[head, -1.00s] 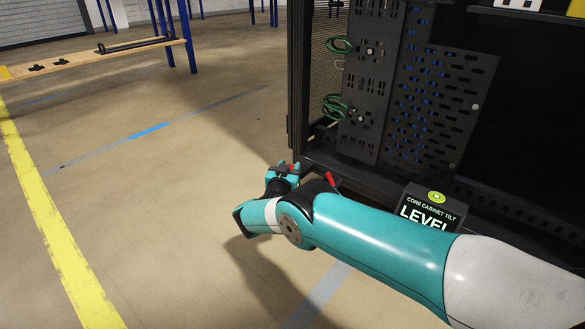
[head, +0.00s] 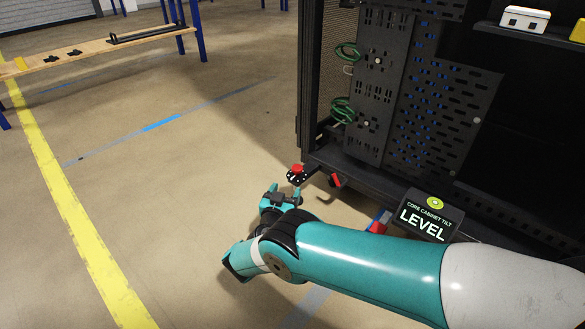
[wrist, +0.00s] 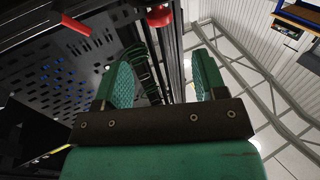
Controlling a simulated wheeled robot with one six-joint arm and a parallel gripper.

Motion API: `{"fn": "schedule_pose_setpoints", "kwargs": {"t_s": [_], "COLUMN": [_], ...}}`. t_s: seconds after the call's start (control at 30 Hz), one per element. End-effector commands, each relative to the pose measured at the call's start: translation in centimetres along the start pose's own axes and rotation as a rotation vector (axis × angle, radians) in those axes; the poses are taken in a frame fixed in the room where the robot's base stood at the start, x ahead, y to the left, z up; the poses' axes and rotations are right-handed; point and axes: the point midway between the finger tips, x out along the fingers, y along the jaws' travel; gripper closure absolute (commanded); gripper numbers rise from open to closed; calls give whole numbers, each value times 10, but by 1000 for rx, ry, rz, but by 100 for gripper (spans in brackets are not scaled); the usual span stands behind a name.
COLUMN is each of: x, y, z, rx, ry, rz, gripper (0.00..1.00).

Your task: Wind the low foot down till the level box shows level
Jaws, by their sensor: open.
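The level box (head: 425,214) stands at the cabinet's base in the head view. Its screen reads "CORE CABINET TILT LEVEL" under a round yellow-green bubble. My gripper (head: 284,194) is just on the near side of this foot, open and apparently empty. In the wrist view its two teal fingers (wrist: 167,62) are spread apart. A red cylindrical part (wrist: 159,16) shows beyond them, apart from the fingers. The foot's lower end is hidden.
The dark cabinet (head: 310,100) rises close beyond my gripper, with a red lever (head: 336,180) low at its corner. A red and blue part (head: 379,223) sits beside the level box, partly behind my arm. The floor to the left is clear, up to a wooden bench (head: 100,48).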

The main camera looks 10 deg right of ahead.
Motion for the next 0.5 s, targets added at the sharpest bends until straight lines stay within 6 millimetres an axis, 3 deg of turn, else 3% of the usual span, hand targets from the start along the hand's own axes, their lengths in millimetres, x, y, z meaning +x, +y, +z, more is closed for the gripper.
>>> {"fn": "schedule_pose_setpoints", "kwargs": {"t_s": [0.1,0.5], "x": [-31,-53], "y": [-1,0], "z": [-6,-1], "rx": [-2,1], "ry": [-1,0], "rz": [-4,1], "gripper": [35,35]}}
